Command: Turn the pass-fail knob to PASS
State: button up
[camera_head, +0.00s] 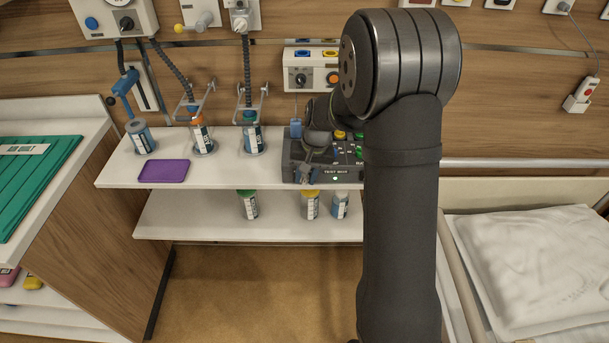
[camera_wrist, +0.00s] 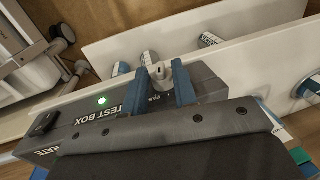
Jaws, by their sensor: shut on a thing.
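The dark test box (camera_head: 345,175) stands at the right end of the upper shelf, partly hidden behind my arm. In the wrist view the test box (camera_wrist: 88,128) shows its "TEST BOX" lettering and a lit green lamp. My gripper (camera_wrist: 159,80) has its two blue fingers shut on the pale pass-fail knob (camera_wrist: 161,72), one finger on each side. Part of a "PAS" label shows between the fingers; the rest is covered. I cannot tell which way the knob points. In the head view my gripper (camera_head: 306,172) is at the box's front left edge.
A black knob (camera_wrist: 45,122) is beside the "RATE" label on the box. Capped jars (camera_head: 203,138) and a purple tray (camera_head: 164,171) stand left on the upper shelf (camera_head: 118,173). More jars are on the lower shelf (camera_head: 190,215). A bed (camera_head: 540,260) is at right.

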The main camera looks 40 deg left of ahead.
jog(key=shift+w+d+f+g+y, duration=0.1)
jog(key=shift+w+d+g+y, duration=0.05)
jog(key=shift+g+y, duration=0.45)
jog(key=shift+w+d+f+g+y, duration=0.1)
jog(key=shift+d+g+y, duration=0.05)
jog(key=shift+g+y, duration=0.45)
jog(key=o, duration=0.6)
jog(key=shift+o, duration=0.2)
jog(key=v, duration=1.7)
jog(key=shift+r, duration=0.2)
jog(key=shift+o, duration=0.2)
jog(key=shift+w+d, duration=0.15)
